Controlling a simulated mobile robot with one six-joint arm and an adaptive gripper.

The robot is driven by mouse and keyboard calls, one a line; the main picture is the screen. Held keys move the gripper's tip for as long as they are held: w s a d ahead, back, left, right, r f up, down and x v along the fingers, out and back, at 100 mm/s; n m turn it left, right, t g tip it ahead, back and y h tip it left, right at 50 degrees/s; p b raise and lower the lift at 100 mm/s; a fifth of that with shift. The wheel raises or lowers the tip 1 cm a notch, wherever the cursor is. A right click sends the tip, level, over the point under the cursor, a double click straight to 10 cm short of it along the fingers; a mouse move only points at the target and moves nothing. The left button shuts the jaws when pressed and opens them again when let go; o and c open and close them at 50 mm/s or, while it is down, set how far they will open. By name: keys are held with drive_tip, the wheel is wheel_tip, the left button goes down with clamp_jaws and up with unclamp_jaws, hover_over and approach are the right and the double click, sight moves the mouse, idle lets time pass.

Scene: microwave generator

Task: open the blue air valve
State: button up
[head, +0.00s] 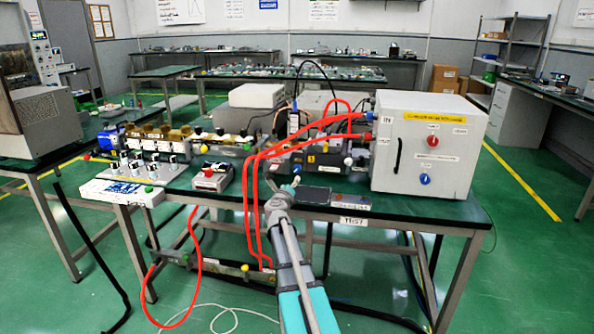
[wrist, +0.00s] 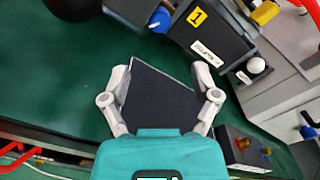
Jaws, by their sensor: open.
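Several blue parts show, and I cannot tell for sure which is the air valve. A small blue knob (wrist: 158,22) is on the dark device with a yellow number label, ahead of my gripper in the wrist view. A round blue knob (head: 425,179) is on the front of the white cabinet (head: 460,165). My gripper (wrist: 160,82) is open and empty, its fingers spread over a flat dark panel (wrist: 160,98) on the table. It also shows in the head view (head: 284,190), at the front edge of the green table, apart from the blue knobs.
A red knob (head: 432,141) is above the cabinet's blue one. Red hoses (head: 250,180) loop from the cabinet down past the table's front edge, left of my arm. A red button box (head: 211,178) and a white control box (head: 122,190) are on the left.

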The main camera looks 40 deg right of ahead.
sight(297, 170)
drive_tip(key=x, duration=1.2)
drive_tip(key=shift+w+d, duration=0.15)
drive_tip(key=shift+w, duration=0.05)
clamp_jaws()
drive_tip(key=shift+n, duration=1.5)
unclamp_jaws()
